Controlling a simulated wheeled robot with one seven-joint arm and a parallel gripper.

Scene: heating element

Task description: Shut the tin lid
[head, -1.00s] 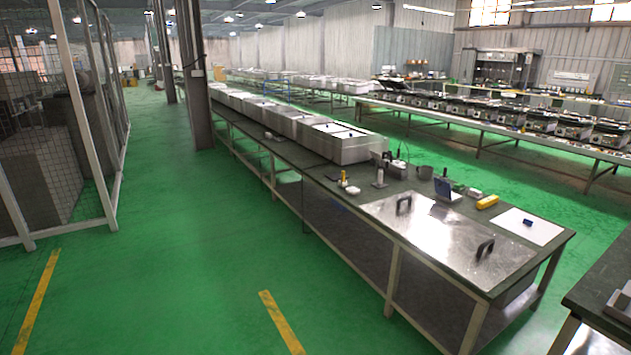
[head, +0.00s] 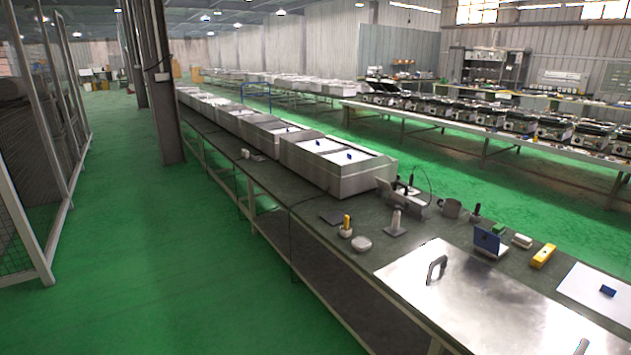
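A small silvery tin (head: 492,253) stands on the dark bench top at the right. Its lid (head: 487,240) stands raised, with a dark blue face toward me. The tin sits behind a large shiny metal plate, between a dark-handled tool and a yellow block. The inside of the tin is too small to make out.
The long bench (head: 300,207) runs from the lower right into the distance. Green floor (head: 190,270) is clear at left.

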